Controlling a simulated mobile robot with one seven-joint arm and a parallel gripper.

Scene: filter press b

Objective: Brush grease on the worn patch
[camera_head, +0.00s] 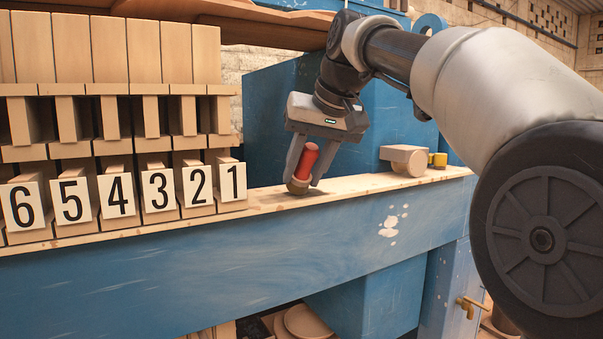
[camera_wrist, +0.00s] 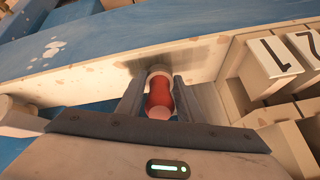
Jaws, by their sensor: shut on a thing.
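My gripper (camera_head: 299,178) points down over the wooden top of the blue beam and is shut on a red-handled brush (camera_head: 307,160). The brush leans slightly, and its brown head is at or just above the rail; contact cannot be told. In the wrist view the red handle (camera_wrist: 158,95) sits between both fingers, with a pale round end beyond it. A dull grey, smeared area that looks like the worn patch (camera_wrist: 150,64) lies on the rail just past the brush; the brush partly hides it.
Wooden plates with number blocks, such as block 1 (camera_head: 233,182), stand left of my gripper. A round wooden piece with a block (camera_head: 405,160) and a yellow fitting (camera_head: 438,159) sit to the right on the wooden rail (camera_head: 350,187). White flaked paint (camera_head: 390,226) marks the beam's front.

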